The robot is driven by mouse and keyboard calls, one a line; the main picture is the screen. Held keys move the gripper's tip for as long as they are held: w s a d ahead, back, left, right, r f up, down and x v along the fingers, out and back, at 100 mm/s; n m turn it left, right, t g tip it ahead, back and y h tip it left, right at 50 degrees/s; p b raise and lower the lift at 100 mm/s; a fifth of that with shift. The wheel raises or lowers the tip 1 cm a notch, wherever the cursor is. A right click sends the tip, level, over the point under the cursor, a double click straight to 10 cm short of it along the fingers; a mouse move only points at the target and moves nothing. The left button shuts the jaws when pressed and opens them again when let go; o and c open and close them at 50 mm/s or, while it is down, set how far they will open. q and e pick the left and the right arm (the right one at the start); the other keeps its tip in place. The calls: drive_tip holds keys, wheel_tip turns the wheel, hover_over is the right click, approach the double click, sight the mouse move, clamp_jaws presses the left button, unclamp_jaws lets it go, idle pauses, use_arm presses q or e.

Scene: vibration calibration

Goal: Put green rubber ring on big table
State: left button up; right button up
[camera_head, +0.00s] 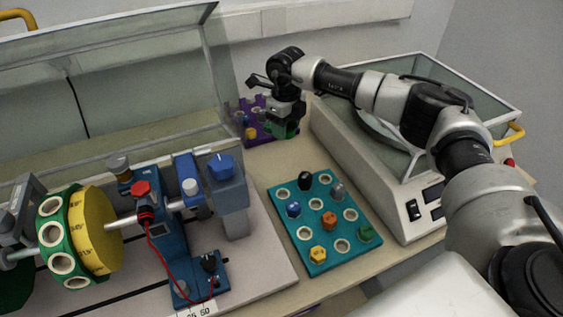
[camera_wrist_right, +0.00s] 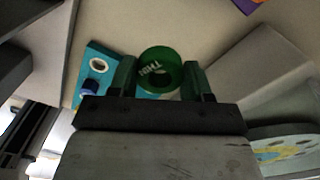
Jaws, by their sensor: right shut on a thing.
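My right gripper (camera_head: 285,128) is over the back part of the beige table (camera_head: 257,172), in front of the purple rack. It is shut on a green rubber ring (camera_wrist_right: 160,70), which shows clearly between the two fingers in the right wrist view with light lettering on it. In the head view the ring is mostly hidden by the gripper, with only dark green showing at its lower end. Whether the ring touches the table cannot be told. My left gripper is not in view.
A teal board (camera_head: 320,228) with several coloured knobs lies on the table. A purple rack (camera_head: 262,112) stands behind the gripper. A white balance machine (camera_head: 365,165) is at right, and a rotor rig (camera_head: 150,235) at left. Bare table lies between rack and board.

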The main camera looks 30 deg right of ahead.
sight(285, 161)
wheel_tip(285, 161, down, 10)
drive_tip(key=shift+f+p, duration=0.1)
drive_tip(key=shift+p, duration=0.4)
drive_tip(key=shift+f, duration=0.15)
drive_tip(key=o, duration=0.9)
wheel_tip(285, 161, up, 12)
drive_tip(key=shift+r+b, duration=0.25)
drive_tip(key=shift+b, duration=0.35)
